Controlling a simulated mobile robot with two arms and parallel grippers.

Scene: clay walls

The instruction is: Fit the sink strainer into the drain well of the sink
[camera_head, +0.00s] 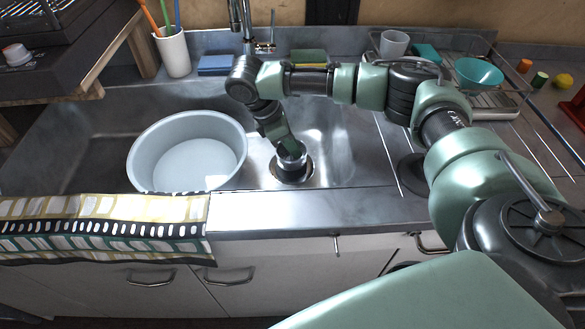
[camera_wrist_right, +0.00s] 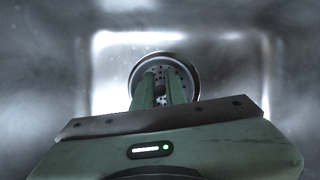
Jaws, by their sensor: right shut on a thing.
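The drain well (camera_head: 309,172) is a dark round opening with a metal rim in the sink floor, right of the grey basin. My right gripper (camera_head: 288,147) points down over it. It is shut on the sink strainer (camera_head: 292,162), a small grey metal cup. In the right wrist view the strainer (camera_wrist_right: 182,76) shows its perforated floor between and beyond the green fingers (camera_wrist_right: 162,88), with a round metal rim around it. The strainer stands at the well's mouth; I cannot tell how deep it sits. The fingers hide part of it. My left gripper is not in view.
A grey round basin (camera_head: 190,160) stands in the sink just left of the well. A patterned towel (camera_head: 105,225) hangs over the front edge. The faucet (camera_head: 247,25) and sponges are behind. A teal bowl (camera_head: 478,74) and a cup (camera_head: 393,44) are at the right rear.

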